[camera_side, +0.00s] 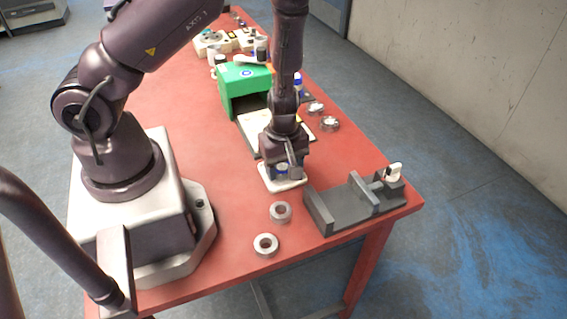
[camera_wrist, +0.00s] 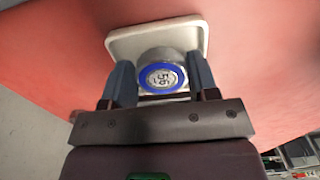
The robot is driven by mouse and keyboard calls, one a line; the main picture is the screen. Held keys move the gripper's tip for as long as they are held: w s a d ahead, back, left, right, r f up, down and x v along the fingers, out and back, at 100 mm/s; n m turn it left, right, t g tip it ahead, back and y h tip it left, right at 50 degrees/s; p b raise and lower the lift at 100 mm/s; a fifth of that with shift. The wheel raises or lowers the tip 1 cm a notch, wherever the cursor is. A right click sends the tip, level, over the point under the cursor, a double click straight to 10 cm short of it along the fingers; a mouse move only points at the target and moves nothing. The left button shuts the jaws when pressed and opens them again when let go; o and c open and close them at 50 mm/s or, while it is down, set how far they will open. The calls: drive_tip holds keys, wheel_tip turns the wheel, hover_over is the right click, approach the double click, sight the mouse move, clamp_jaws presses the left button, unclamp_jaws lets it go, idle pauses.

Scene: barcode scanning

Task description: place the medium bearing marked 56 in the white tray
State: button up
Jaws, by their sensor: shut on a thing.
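The bearing marked 56 (camera_wrist: 163,77) is a grey ring with a blue band, its number facing the wrist camera. My gripper (camera_wrist: 162,82) has one finger on each side of it and is shut on it. The white tray (camera_wrist: 120,46) is right behind and below the bearing in the wrist view. In the side view my gripper (camera_side: 283,172) points down over the white tray (camera_side: 292,185), with the bearing mostly hidden between the fingers. I cannot tell whether the bearing touches the tray floor.
Two grey bearings, a nearer one (camera_side: 266,244) and another (camera_side: 280,212), lie on the red table (camera_side: 170,100) left of a dark grey vise-like fixture (camera_side: 345,205). More bearings (camera_side: 329,123) lie behind my gripper. A green box scanner (camera_side: 245,80) stands behind, with a pale plate before it.

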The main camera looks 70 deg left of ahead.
drive_tip(key=shift+f, duration=0.25)
drive_tip(key=o, duration=1.1)
drive_tip(key=shift+c, duration=0.2)
wheel_tip(320, 180, up, 13)
wheel_tip(320, 180, up, 10)
drive_tip(key=m+t+h, duration=0.2)
drive_tip(key=m+h, duration=0.1)
drive_tip(key=m, duration=0.5)
hover_over(284, 169)
drive_tip(key=s+d, duration=0.3)
drive_tip(key=d, duration=0.2)
drive_tip(key=s+r+m+t+y, duration=0.1)
drive_tip(key=s+r+m, duration=0.2)
drive_tip(key=r+m, duration=0.2)
drive_tip(key=s+a+r+m+t+y, duration=0.1)
drive_tip(key=s+r+m+t+y, duration=0.1)
drive_tip(key=r+m, duration=0.3)
drive_tip(key=shift+s+a+r+t, duration=0.2)
drive_tip(key=shift+s+r+t, duration=0.1)
drive_tip(key=shift+s+r, duration=0.4)
drive_tip(key=shift+f, duration=0.1)
